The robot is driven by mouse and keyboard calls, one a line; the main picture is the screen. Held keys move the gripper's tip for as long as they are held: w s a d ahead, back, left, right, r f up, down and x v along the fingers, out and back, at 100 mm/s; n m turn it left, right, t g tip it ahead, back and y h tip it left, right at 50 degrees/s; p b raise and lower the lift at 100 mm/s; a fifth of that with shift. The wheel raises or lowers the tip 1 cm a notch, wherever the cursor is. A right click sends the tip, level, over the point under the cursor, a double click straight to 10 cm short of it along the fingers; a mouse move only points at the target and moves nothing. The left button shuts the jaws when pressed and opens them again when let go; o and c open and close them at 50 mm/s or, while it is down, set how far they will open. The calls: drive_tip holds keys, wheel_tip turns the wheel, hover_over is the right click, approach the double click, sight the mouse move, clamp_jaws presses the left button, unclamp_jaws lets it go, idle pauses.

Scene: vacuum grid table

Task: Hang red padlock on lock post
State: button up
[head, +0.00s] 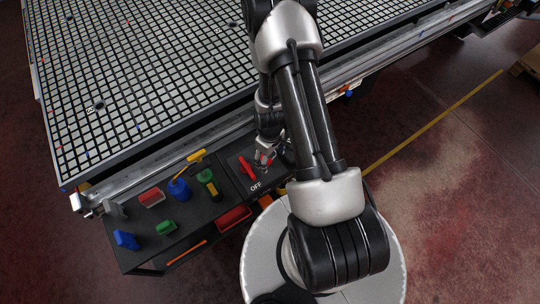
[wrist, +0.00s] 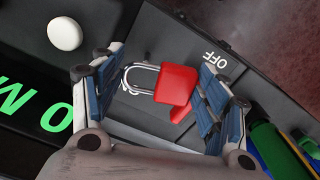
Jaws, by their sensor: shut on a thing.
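The red padlock (wrist: 176,84) is between the two blue-padded fingers of my gripper (wrist: 158,95) in the wrist view. Its metal shackle (wrist: 140,77) points left towards one finger, and its body lies towards the other. My gripper is shut on it. In the head view my gripper (head: 264,157) is low over the dark panel marked OFF, beside a red lever (head: 246,166). A small red part shows just below the padlock in the wrist view; I cannot tell whether it is this lever. I cannot make out the lock post.
A dark bench (head: 187,216) left of the panel holds a blue padlock (head: 178,189), a green-and-yellow item (head: 208,183), a red block (head: 151,197) and other coloured pieces. The large grid table (head: 140,85) rises behind it. A white round knob (wrist: 65,33) shows in the wrist view.

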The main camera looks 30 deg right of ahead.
sight(270, 168)
drive_tip(key=shift+f+b, duration=3.05)
drive_tip(key=shift+f, duration=0.05)
drive_tip(key=o, duration=1.3)
wheel_tip(270, 168, up, 12)
drive_tip(key=shift+r, duration=0.1)
